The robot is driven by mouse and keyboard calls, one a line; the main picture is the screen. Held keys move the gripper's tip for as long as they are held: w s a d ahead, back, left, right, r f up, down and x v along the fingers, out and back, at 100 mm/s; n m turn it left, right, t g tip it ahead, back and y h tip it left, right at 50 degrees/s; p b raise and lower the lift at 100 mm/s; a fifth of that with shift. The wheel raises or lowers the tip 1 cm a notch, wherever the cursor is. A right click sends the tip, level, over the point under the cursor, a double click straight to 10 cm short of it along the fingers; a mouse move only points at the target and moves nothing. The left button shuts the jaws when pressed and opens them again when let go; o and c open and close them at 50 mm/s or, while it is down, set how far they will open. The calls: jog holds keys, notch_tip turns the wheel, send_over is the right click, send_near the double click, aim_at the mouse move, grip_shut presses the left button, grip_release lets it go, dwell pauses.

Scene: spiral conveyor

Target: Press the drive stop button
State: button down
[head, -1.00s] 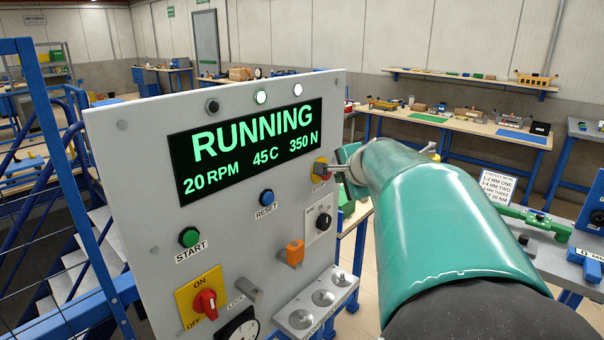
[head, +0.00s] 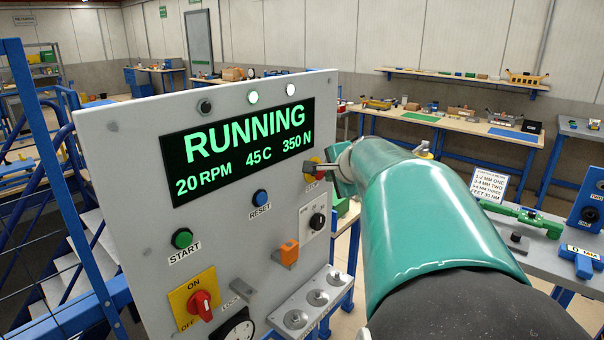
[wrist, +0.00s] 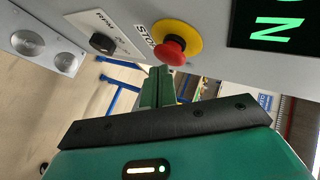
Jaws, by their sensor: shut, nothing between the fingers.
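The stop button is a red mushroom head on a yellow base. It shows in the wrist view (wrist: 171,52), with a STOP label beside it. In the head view the stop button (head: 317,172) is partly hidden by my gripper. My gripper (head: 312,168) is shut, its fingertips at the button's front. In the wrist view my gripper's fingers (wrist: 160,75) are together, with their tips just below the red head; I cannot tell whether they touch it. The panel display (head: 240,150) reads RUNNING, 20 RPM, 45 C, 350 N.
The grey panel (head: 130,200) also carries a green START button (head: 182,238), a blue RESET button (head: 261,198), an orange part (head: 288,253), a black knob (head: 317,221) and a red ON/OFF switch (head: 200,304). A bench with tools stands at the right.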

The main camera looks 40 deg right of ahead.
jog(key=shift+w, duration=0.55)
dwell(0.6)
jog(key=shift+s, duration=0.95)
jog(key=s, duration=0.5)
jog(key=shift+d, duration=0.25)
dwell(0.6)
